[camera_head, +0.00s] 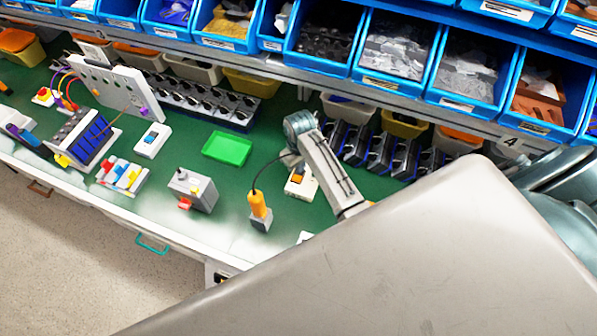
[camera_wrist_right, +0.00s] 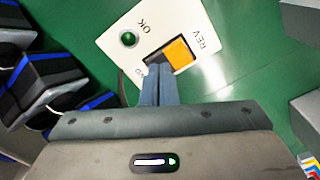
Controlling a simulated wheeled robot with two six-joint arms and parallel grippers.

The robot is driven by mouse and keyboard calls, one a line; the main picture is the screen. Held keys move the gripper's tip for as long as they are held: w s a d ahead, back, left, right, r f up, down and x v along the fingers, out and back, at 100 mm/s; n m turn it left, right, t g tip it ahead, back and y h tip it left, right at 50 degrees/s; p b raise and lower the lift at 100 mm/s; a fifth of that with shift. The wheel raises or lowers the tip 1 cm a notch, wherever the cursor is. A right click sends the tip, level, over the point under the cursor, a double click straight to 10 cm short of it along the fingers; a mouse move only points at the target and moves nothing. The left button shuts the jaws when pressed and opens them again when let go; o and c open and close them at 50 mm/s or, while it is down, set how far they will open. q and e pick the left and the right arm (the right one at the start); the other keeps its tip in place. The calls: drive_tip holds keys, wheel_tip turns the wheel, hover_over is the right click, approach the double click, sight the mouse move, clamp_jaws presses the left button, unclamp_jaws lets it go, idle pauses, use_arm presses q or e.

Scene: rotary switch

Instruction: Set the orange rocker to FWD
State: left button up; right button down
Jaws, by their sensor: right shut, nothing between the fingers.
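The orange rocker (camera_wrist_right: 179,52) sits in a dark recess of a white switch plate (camera_wrist_right: 112,42) in the right wrist view. The label REV is beside the orange end; a green round lamp (camera_wrist_right: 129,39) and OK are on the same plate. The label at the opposite end is mostly hidden by my fingers. My right gripper (camera_wrist_right: 157,72) is shut and empty, its tips over or against the end away from REV; I cannot tell if they touch. In the head view, the rocker (camera_head: 297,178) and plate (camera_head: 302,188) show beside my right gripper (camera_head: 290,160).
An orange-handled tool (camera_head: 258,205) with a cable stands left of the plate. A green tray (camera_head: 228,149) and a grey box with a red part (camera_head: 192,189) are farther left. Dark switch units (camera_head: 360,145) and blue bins (camera_head: 395,52) line the back. My own arm covers the lower right.

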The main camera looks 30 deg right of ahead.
drive_tip(key=shift+r+p, duration=0.85)
drive_tip(key=shift+r, duration=2.65)
